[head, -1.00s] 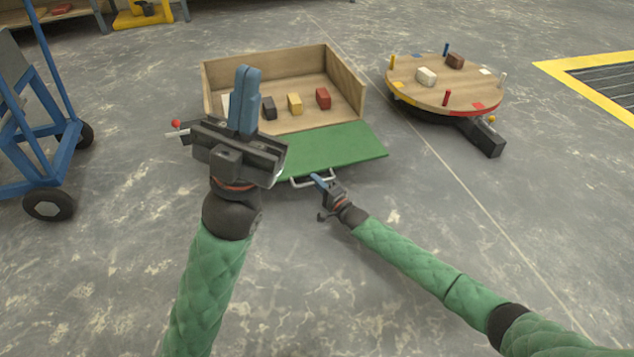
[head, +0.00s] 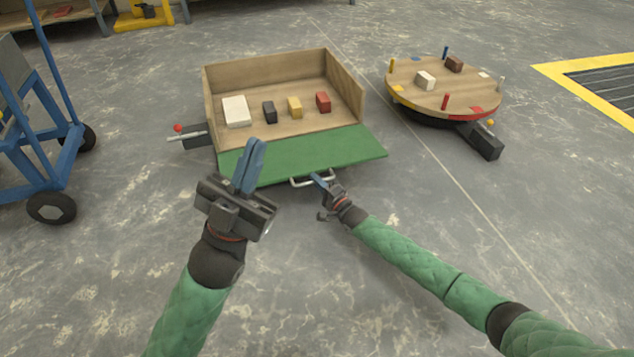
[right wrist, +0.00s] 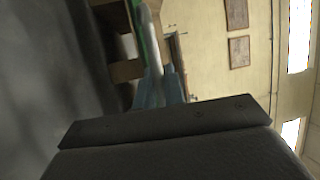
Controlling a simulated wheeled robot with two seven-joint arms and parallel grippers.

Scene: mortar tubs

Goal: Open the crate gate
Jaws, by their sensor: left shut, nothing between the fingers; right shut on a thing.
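The wooden crate (head: 232,72) stands on the floor with its green gate (head: 300,152) folded down at the front, lying out flat or nearly so. A white bar handle (head: 299,182) sits on the gate's front edge. My right gripper (head: 318,180) is shut on this handle; the handle also shows in the right wrist view (right wrist: 152,40) between the blue fingers. My left gripper (head: 252,160) is shut and empty, in front of the gate's left part in the head view. Whether it touches the gate is unclear.
In the crate lie a white block (head: 236,111), a black block (head: 269,112), a yellow block (head: 294,107) and a red block (head: 323,101). A red-knobbed lever (head: 178,129) is at the crate's left. A round turntable (head: 445,88) stands right, a blue cart (head: 40,150) left.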

